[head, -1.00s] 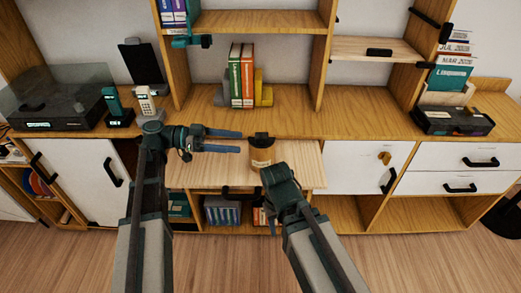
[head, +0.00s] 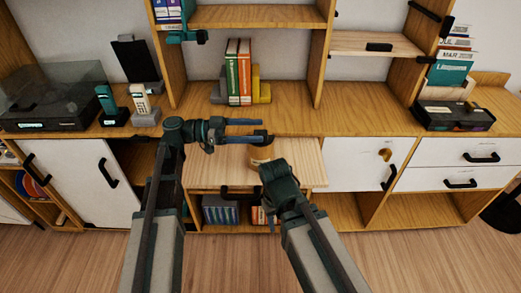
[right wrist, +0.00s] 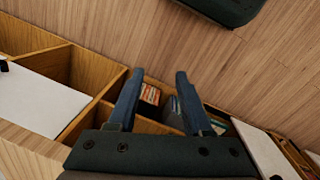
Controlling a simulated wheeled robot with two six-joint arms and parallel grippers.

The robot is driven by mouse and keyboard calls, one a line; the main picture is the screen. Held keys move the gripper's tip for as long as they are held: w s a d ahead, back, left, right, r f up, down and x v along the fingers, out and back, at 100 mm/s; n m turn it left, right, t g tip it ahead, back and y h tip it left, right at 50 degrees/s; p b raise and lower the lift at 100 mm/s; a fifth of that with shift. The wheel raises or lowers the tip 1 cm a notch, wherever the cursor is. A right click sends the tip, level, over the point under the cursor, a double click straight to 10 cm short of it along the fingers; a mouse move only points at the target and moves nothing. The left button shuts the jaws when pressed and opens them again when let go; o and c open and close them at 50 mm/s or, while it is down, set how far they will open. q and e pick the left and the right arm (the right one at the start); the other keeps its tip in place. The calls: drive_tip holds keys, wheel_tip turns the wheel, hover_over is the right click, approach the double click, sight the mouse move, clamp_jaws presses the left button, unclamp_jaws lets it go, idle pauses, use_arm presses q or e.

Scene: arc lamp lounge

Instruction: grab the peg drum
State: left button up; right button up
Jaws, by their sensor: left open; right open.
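The peg drum, a small tan cylinder with a dark top (head: 262,154), stands on the pale pull-out board (head: 225,172) in the middle of the head view. My left gripper (head: 262,130) is open, its blue fingers pointing right. Its fingertips overlap the drum's top in the picture; I cannot tell whether they touch it. My right gripper (head: 278,172) is just right of the drum and hides part of it. In the right wrist view its two fingers (right wrist: 157,76) are apart with nothing between them, and the drum does not show.
Books (head: 240,72) between bookends stand on the shelf behind. Open compartments lie below the board. The counter right of the books is clear.

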sight(271, 140)
use_arm(q)
drive_tip(key=shift+s+d+f, duration=0.15)
drive_tip(key=shift+d+f, duration=0.05)
drive_tip(key=shift+d, duration=0.45)
drive_tip(key=d, duration=0.4)
drive_tip(key=shift+s+f+b, duration=0.15)
drive_tip(key=shift+f+b, duration=0.05)
drive_tip(key=shift+b, duration=0.2)
clamp_jaws()
idle(0.6)
